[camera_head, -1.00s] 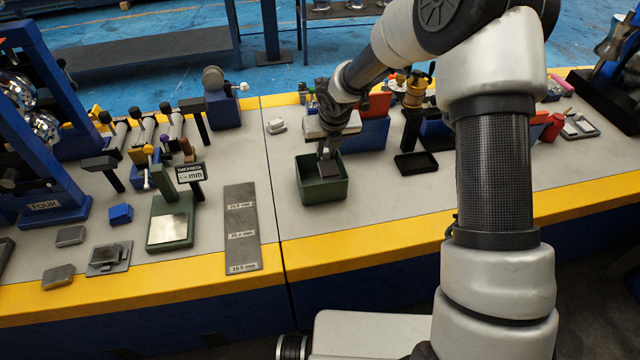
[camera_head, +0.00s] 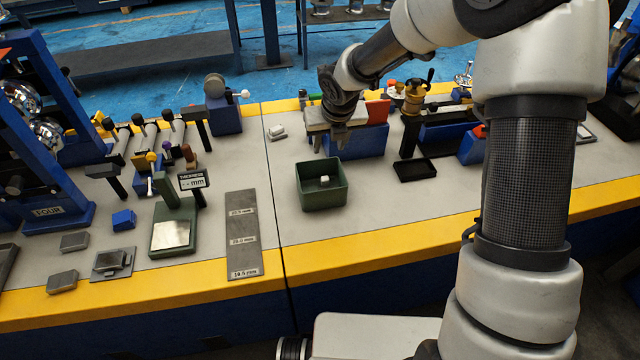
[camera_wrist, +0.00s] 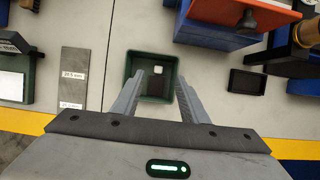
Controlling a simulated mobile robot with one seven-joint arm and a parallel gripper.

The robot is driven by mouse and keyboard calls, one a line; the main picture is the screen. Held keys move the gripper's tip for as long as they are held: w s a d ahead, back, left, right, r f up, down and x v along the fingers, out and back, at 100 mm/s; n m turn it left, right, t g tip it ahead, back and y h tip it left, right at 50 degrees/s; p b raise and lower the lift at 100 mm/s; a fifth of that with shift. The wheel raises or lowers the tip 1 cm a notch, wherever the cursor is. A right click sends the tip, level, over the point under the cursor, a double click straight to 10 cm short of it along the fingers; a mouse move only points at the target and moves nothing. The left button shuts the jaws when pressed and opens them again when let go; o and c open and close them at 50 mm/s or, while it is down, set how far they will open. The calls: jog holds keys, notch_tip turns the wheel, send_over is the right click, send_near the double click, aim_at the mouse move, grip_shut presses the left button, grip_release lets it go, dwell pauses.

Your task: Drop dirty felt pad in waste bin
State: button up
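The green open-topped bin (camera_head: 322,198) stands on the bench right of the seam. A small pale block (camera_head: 324,181) lies inside it and also shows in the wrist view (camera_wrist: 156,70). The bin's inside around it is dark, so I cannot tell the dark felt pad's outline from the bin floor. My gripper (camera_head: 340,143) is above and behind the bin, clear of it. In the wrist view my gripper (camera_wrist: 161,76) has its fingers spread apart with nothing between them; the bin shows beyond the fingertips.
A blue box (camera_head: 362,142) stands behind the bin and a shallow black tray (camera_head: 415,169) to its right. A grey gauge strip (camera_head: 243,235) lies to the left. Several grey pads and a blue block (camera_head: 123,219) are farther left. The bench before the bin is clear.

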jog(key=p+v, duration=0.2)
jog(key=v, duration=0.8)
